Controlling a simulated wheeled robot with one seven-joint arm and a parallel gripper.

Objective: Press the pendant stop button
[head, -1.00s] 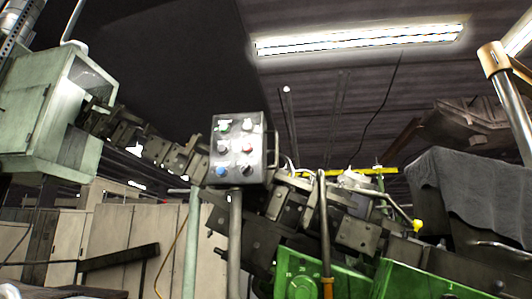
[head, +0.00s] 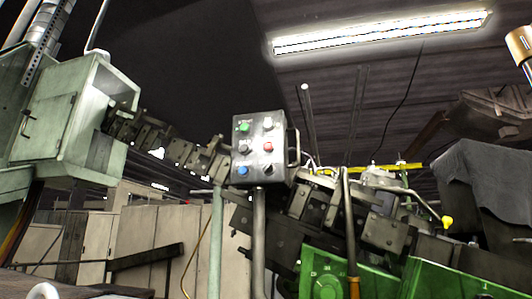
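The pendant (head: 254,150) is a grey control box on a grey post, near the middle of the head view. Its face carries several buttons in two columns. A green button (head: 244,127) is at upper left and a white one (head: 267,123) at upper right. A blue button (head: 243,170) is at lower left and a dark knob (head: 268,168) at lower right. My gripper is not in view.
A pale green machine cabinet (head: 60,115) stands at left. Dark machinery and a green machine base (head: 440,280) are at right, with a yellow-tipped lever (head: 447,222). Beige lockers (head: 165,240) stand behind. A grey cloth (head: 485,180) hangs at far right.

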